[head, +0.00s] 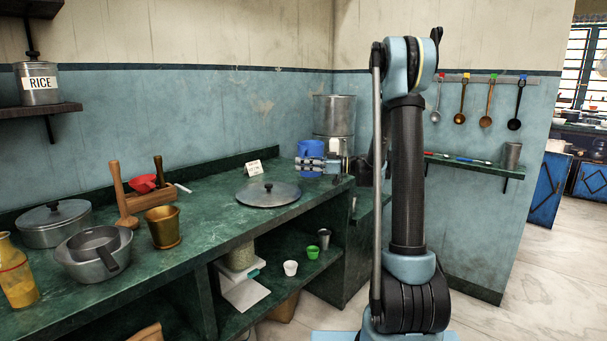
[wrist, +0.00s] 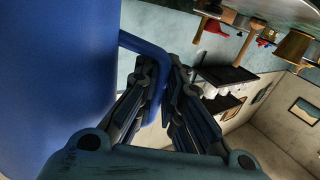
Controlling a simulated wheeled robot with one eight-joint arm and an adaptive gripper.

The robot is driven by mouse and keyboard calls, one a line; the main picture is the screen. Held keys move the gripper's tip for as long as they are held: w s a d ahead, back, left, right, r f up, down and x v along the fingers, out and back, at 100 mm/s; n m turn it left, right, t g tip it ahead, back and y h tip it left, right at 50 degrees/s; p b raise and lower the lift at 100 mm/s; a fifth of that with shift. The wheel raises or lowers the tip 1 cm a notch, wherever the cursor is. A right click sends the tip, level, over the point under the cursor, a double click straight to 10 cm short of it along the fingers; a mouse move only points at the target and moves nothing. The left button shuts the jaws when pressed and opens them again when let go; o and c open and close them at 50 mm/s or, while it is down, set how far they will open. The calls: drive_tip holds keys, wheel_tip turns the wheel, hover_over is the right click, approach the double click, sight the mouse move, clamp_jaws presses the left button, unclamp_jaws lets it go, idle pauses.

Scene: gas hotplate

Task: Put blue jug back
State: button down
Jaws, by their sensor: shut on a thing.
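The blue jug (head: 310,150) is at the back of the green counter in the head view, near the wall corner and in front of a tall steel container. In the wrist view the jug (wrist: 55,75) fills the left side, with its handle (wrist: 150,55) running between my fingers. My gripper (wrist: 168,95) is shut on the handle. In the head view my gripper (head: 318,163) is partly seen at the jug, and the contact between jug base and counter is hidden.
A flat steel lid (head: 268,194) lies on the counter, left of the jug, with a small white sign (head: 254,167) behind it. The tall steel container (head: 334,117) stands close behind the jug. A brass tumbler (head: 163,227) and steel pans (head: 94,252) stand farther left.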

sight(302, 173)
drive_tip(key=shift+f, duration=1.35)
drive_tip(key=shift+s+f, duration=0.1)
drive_tip(key=shift+f, duration=0.45)
drive_tip(key=c, duration=1.7)
unclamp_jaws()
